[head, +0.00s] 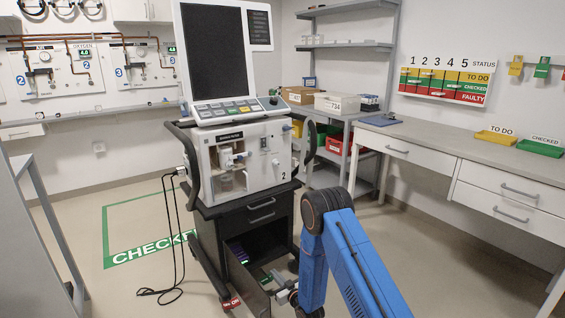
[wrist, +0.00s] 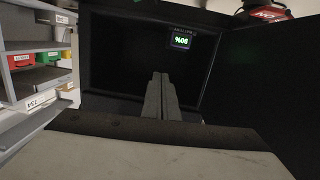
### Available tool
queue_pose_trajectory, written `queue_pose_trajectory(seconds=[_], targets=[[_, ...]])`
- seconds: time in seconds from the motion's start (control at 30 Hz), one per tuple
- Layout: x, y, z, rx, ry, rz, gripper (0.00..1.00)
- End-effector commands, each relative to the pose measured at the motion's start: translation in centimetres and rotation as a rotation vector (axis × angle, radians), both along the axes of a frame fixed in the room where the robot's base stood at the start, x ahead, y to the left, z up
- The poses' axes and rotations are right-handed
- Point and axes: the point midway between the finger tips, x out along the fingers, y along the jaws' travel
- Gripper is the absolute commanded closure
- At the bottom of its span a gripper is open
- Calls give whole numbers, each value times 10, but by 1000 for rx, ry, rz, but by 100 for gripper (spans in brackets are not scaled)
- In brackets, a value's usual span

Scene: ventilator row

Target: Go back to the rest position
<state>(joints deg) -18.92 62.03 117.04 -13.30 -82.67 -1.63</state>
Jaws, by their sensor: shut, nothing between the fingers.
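My gripper (wrist: 160,95) shows in the wrist view with its two fingers together and nothing between them. It points into a dark open compartment (wrist: 120,50) low in the ventilator cart. Inside, a small display (wrist: 181,41) reads what looks like 90%, appearing turned over in this view. In the head view my blue arm reaches down to the front of the black cart (head: 262,235), and its gripper end is low by the open compartment, partly hidden by the arm. Ventilator 2 (head: 250,160) stands upright on the cart.
An open cart door (head: 250,284) stands close to my arm. A cable (head: 172,240) hangs to the floor on the left. A workbench (head: 440,142) with yellow and green trays runs along the right. Floor between cart and bench is clear.

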Motion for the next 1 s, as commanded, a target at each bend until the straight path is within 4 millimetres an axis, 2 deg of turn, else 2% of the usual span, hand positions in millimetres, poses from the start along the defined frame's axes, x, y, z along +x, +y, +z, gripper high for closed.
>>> queue_pose_trajectory(seconds=[0.03, 0.2, 0.47, 0.77, 1.0], targets=[[6, -4, 17, -9, 5, -9, 100], [21, -22, 63, -54, 50, -44, 100], [29, -54, 132, -116, 126, -102, 100], [17, -97, 209, -174, 219, -172, 100], [-8, -134, 266, -212, 299, -227, 100]])
